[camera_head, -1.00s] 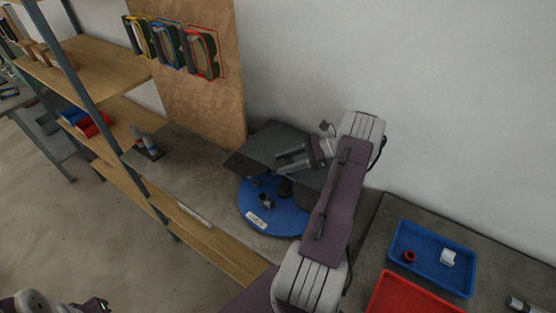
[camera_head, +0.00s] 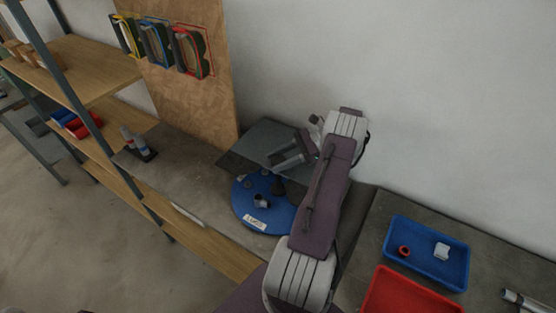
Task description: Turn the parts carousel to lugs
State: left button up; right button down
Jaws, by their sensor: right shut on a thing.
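The parts carousel (camera_head: 243,206) is a round blue turntable on the grey bench. A white label (camera_head: 256,222), which seems to read "LUGS", is at its front edge. A small grey part (camera_head: 262,201) and smaller dark pieces sit on the disc. A dark flat cover (camera_head: 268,137) hides its back. My right gripper (camera_head: 280,160) reaches in from the right over the carousel's back, shut; the grasped spot is hidden, though the disc turns with it there. A dark upright post (camera_head: 279,186) shows just below the fingers. My left gripper is out of view.
A blue tray (camera_head: 395,258) with a red ring and a white part, and a red tray (camera_head: 405,295), stand on the right bench. A wooden shelf rack (camera_head: 90,70) is at left. A dark-based tool stand (camera_head: 139,147) is on the bench. A pegboard (camera_head: 195,100) stands behind.

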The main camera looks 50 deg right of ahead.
jog(key=c, duration=0.7)
grip_release()
jog(key=shift+r, duration=0.1)
jog(key=shift+r, duration=0.4)
jog(key=r, duration=0.1)
jog(key=r+b, duration=0.1)
jog(key=r, duration=0.1)
jog(key=shift+s+d+r+b, duration=0.15)
jog(key=shift+s+r+b, duration=0.15)
jog(key=shift+s, duration=0.1)
jog(key=s+r, duration=0.2)
jog(key=s, duration=0.1)
jog(key=s+r+p, duration=0.1)
jog(key=s+r, duration=0.1)
jog(key=s, duration=0.2)
jog(key=s+d+r, duration=0.1)
jog(key=s+r, duration=0.1)
jog(key=s, duration=0.1)
jog(key=shift+s+d+r, duration=0.1)
jog(key=shift+s+r, duration=0.15)
jog(key=shift+s, duration=0.15)
